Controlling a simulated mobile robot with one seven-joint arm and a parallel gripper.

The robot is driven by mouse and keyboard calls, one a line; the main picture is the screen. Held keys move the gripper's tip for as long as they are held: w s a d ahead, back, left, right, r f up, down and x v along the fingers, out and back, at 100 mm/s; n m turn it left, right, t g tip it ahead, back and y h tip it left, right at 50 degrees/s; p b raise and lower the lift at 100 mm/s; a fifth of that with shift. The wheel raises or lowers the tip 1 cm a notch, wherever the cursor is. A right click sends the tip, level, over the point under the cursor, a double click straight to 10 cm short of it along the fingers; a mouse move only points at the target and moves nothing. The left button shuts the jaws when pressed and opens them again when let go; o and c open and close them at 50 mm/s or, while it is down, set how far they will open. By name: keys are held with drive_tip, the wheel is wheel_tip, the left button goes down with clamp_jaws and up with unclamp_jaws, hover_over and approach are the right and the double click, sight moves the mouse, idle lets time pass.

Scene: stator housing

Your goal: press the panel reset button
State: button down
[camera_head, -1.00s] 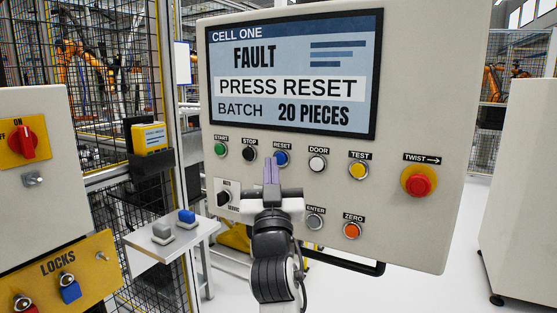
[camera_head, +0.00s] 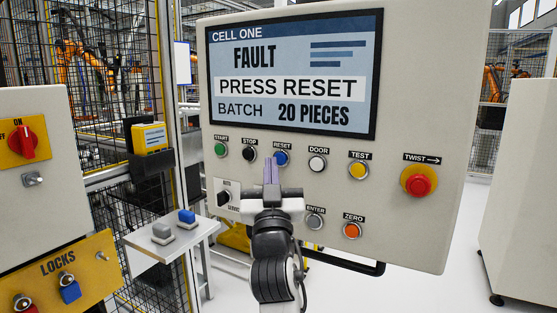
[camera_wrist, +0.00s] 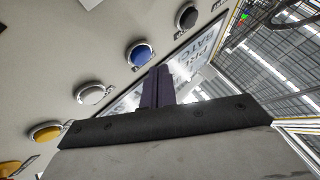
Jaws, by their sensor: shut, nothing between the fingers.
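The reset button is blue in a metal ring (camera_head: 281,158), under the label RESET on the pale control panel (camera_head: 440,110). It also shows in the wrist view (camera_wrist: 141,55), near the upper middle. The panel screen (camera_head: 290,75) reads FAULT, PRESS RESET, BATCH 20 PIECES. My gripper (camera_head: 271,170) is shut and empty, its purple fingers pointing up just below and left of the reset button in the head view. In the wrist view the fingertips (camera_wrist: 157,72) appear just below and right of the blue button. I cannot tell whether they touch the panel.
Near the reset button are a black stop button (camera_head: 249,154), a white door button (camera_head: 317,163) and a green start button (camera_head: 221,150). A red twist knob (camera_head: 419,184) is at the right. A small table (camera_head: 150,248) and lock board (camera_head: 95,275) stand left.

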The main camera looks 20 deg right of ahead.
drive_tip(key=shift+d, duration=0.1)
idle(0.4)
drive_tip(key=shift+w+d, duration=0.25)
drive_tip(key=shift+d, duration=0.05)
drive_tip(key=shift+w+d, duration=0.35)
idle(0.8)
drive_tip(key=shift+s+a, duration=0.6)
drive_tip(key=shift+a, duration=0.15)
drive_tip(key=shift+s+a, duration=0.95)
drive_tip(key=shift+a, duration=0.25)
drive_tip(key=shift+s+a, duration=0.9)
drive_tip(key=shift+a, duration=0.25)
